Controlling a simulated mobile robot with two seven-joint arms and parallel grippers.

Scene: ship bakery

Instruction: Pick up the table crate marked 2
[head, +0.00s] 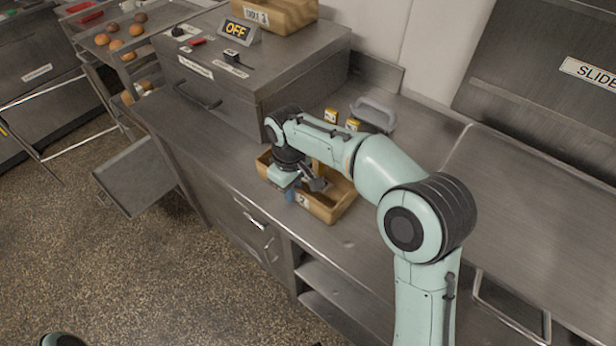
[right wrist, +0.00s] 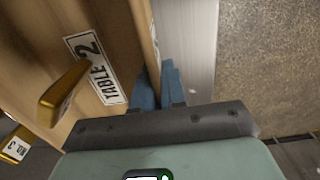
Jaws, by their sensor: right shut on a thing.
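The table crate marked 2 (head: 325,211) is a shallow tan wooden box on the steel counter, near its front edge. Its "TABLE 2" label shows in the right wrist view (right wrist: 95,68). My right gripper (head: 288,194) points down at the crate's front wall, and my arm hides part of the crate. In the right wrist view, the blue fingers (right wrist: 157,82) are shut on the crate's front wall, one on each side, right of the label. My left gripper is not in view.
The counter to the right is clear.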

